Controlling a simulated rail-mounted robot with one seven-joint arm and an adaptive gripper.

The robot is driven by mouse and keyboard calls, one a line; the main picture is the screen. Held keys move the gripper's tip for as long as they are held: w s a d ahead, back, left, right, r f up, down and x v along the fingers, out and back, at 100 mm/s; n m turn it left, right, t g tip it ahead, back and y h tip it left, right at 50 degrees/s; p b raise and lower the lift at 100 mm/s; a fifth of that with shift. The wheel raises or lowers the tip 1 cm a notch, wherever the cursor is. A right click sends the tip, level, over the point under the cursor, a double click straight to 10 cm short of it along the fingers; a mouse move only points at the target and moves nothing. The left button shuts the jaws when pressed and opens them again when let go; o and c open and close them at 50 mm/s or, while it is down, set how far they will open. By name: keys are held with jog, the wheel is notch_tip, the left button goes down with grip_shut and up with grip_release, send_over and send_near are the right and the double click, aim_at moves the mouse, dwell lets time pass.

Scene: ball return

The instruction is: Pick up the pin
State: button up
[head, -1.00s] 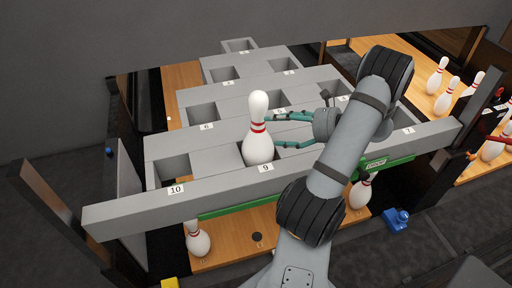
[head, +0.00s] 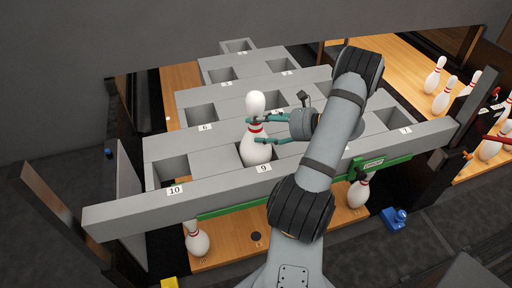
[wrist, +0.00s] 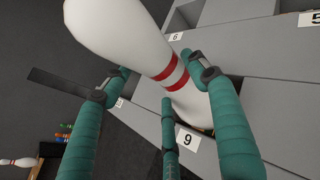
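A white bowling pin (head: 255,154) with red neck bands stands in the slot labelled 9 of the grey rack (head: 215,180). Its base is hidden inside the slot. My gripper (head: 256,130) reaches in from the right at neck height, with its teal fingers spread and overlapping the pin. In the wrist view the pin (wrist: 125,38) runs between the fingers of my gripper (wrist: 157,76), one to each side and a third below. The fingers do not look closed on it; whether any touches it I cannot tell.
Other slots in the rack, such as the one labelled 10 (head: 172,170), look empty. A pin (head: 197,240) and another pin (head: 359,190) stand below the front beam. More pins (head: 443,95) stand on the lane at the right. A green bar (head: 230,208) runs under the beam.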

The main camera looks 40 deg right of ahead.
jog(key=c, duration=1.3)
